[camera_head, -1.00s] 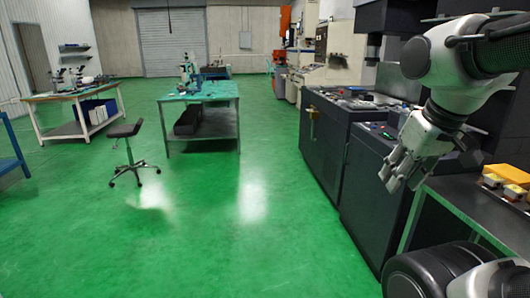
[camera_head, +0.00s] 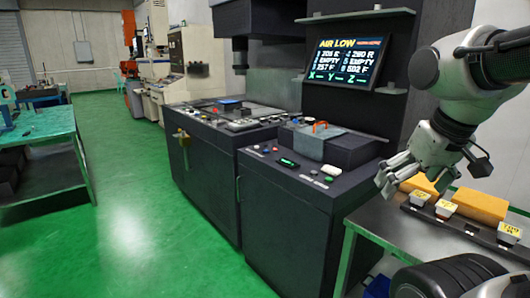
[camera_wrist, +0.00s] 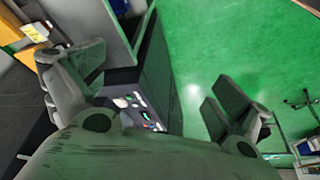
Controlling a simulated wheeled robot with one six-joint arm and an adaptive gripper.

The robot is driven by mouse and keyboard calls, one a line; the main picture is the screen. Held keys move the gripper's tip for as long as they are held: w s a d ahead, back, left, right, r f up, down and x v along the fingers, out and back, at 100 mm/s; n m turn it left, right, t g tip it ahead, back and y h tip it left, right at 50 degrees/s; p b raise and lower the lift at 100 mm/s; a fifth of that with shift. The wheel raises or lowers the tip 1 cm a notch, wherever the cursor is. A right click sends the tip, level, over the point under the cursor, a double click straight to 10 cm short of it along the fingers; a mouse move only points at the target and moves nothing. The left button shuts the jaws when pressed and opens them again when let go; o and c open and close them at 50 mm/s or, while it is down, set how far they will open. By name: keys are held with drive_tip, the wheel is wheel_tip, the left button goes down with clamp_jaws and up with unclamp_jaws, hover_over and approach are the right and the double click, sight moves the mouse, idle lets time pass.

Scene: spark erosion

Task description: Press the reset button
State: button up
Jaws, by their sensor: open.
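A dark machine cabinet has a control panel (camera_head: 300,165) on its front top edge. I cannot read which one is the reset button. The panel also shows in the wrist view (camera_wrist: 133,108), between the fingers and beyond them. My gripper (camera_head: 388,180) is open and empty, to the right of the panel and apart from it. Its two fingers spread wide in the wrist view (camera_wrist: 158,72).
A screen (camera_head: 346,61) reading "AIR LOW" stands above the cabinet. A metal bench (camera_head: 400,235) with yellow blocks (camera_head: 479,205) and small labelled containers lies below and right of my gripper. A green-topped table (camera_head: 40,125) is at left. Green floor between is clear.

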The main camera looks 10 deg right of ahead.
drive_tip(key=shift+w+d, duration=0.1)
drive_tip(key=shift+w, duration=0.05)
clamp_jaws()
idle(0.4)
idle(1.2)
